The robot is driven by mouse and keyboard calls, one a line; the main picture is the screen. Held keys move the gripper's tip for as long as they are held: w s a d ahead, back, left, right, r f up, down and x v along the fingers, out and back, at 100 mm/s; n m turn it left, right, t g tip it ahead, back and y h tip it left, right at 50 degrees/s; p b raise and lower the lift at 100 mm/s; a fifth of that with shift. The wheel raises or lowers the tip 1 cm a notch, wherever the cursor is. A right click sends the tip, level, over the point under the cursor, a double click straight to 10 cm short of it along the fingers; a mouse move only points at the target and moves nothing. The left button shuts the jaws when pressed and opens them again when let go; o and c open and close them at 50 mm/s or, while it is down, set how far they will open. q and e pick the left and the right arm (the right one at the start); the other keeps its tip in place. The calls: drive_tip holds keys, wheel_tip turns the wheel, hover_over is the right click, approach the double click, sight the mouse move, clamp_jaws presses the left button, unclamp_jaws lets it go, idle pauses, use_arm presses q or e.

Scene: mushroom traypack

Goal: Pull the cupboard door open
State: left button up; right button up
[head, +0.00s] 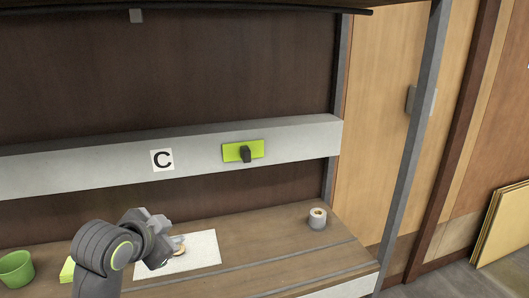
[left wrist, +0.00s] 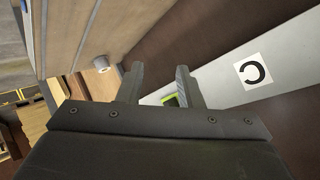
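A light wood panel (head: 375,125), which looks like the cupboard door, stands upright at the right behind a grey post. A small grey block like a handle (head: 411,99) sits near its right edge, partly behind the post. The panel looks closed, but I cannot be sure. My left gripper (head: 168,243) is over the worktop, well to the left of and lower than the handle. In the left wrist view my left gripper (left wrist: 160,78) has its two fingers apart with nothing held between them. My right gripper is not in view.
The worktop (head: 265,240) holds a white sheet (head: 205,250) with a small tan item (head: 179,246), a green cup (head: 16,268) and a grey roll (head: 317,218). A grey beam (head: 200,155) bears a green plate (head: 230,153) with a black knob. Yellowish panels (head: 505,235) lean at the far right.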

use_arm(q)
drive_tip(key=d+r+m+t+h, duration=0.2)
drive_tip(key=d+r+m, duration=0.2)
drive_tip(key=r, duration=1.1)
drive_tip(key=d+r+m+t+h, duration=0.1)
drive_tip(key=d+r+m+t, duration=0.2)
drive_tip(key=r, duration=1.2)
drive_tip(key=s+d+r+m+t+h, duration=0.1)
drive_tip(key=s+d+r+m+h, duration=0.2)
drive_tip(key=s+r, duration=0.75)
drive_tip(key=s+d+r+m+h, duration=0.1)
drive_tip(key=s+d+r+m, duration=0.2)
drive_tip(key=s+r+m, duration=0.75)
drive_tip(key=w+d+r+n+p, duration=0.2)
drive_tip(key=w+d+p, duration=0.1)
drive_tip(key=w+p, duration=0.6)
drive_tip(key=w+d+r+n+p, duration=0.3)
drive_tip(key=w+d+p, duration=0.1)
drive_tip(key=w+p, duration=0.5)
drive_tip(key=shift+w+d+r+p, duration=0.25)
drive_tip(key=shift+w+d+p, duration=0.1)
drive_tip(key=shift+w, duration=0.25)
